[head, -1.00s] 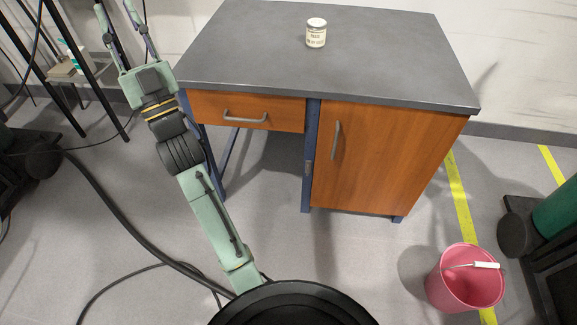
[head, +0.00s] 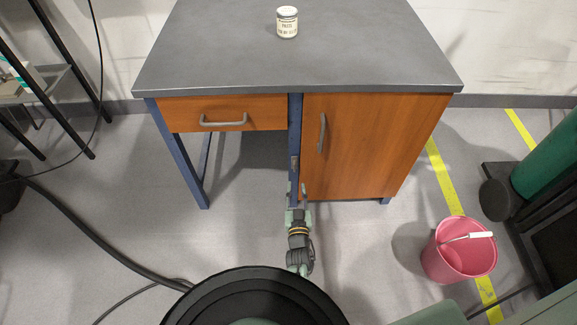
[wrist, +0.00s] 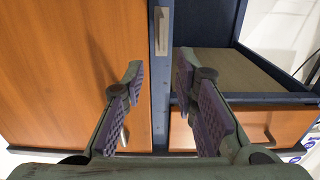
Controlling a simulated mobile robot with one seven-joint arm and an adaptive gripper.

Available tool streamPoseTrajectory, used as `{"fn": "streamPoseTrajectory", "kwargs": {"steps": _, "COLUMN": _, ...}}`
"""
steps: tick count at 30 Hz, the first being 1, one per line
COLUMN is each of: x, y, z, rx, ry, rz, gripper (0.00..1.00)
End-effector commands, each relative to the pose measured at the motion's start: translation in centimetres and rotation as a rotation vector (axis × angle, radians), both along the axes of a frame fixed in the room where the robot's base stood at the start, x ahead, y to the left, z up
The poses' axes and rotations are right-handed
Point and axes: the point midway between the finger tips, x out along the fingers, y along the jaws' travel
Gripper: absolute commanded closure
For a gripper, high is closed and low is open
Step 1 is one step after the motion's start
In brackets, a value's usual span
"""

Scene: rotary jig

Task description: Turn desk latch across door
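The desk latch (wrist: 162,30) is a small grey metal bar on the desk's blue post, between the door and the open leg space. It lies lengthwise along the post, not across the door; in the head view it is a small pale mark (head: 294,162). The orange wooden door (head: 372,145) is shut and fills the left of the wrist view (wrist: 60,70). My gripper (head: 297,188) is open and empty, low in front of the post. In the wrist view its fingertips (wrist: 160,75) stand apart on either side of the post, with the latch beyond them. Contact cannot be told.
A drawer (head: 225,113) with a grey handle is left of the post, and the door has its own handle (head: 322,132). A jar (head: 287,22) stands on the desktop (head: 350,60). A pink bucket (head: 440,262) is on the floor at right. Cables lie at left.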

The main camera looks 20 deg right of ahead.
Motion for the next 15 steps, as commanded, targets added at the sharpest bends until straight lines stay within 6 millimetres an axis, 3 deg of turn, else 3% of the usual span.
{"fn": "streamPoseTrajectory", "kwargs": {"steps": 9, "x": 6.0, "y": -1.5, "z": 0.1, "rx": -0.001, "ry": -0.006, "rz": 0.002, "gripper": 0.73}}
{"fn": "streamPoseTrajectory", "kwargs": {"steps": 15, "x": 8.7, "y": -2.3, "z": 0.1, "rx": 0.0, "ry": -0.005, "rz": 0.002, "gripper": 0.73}}
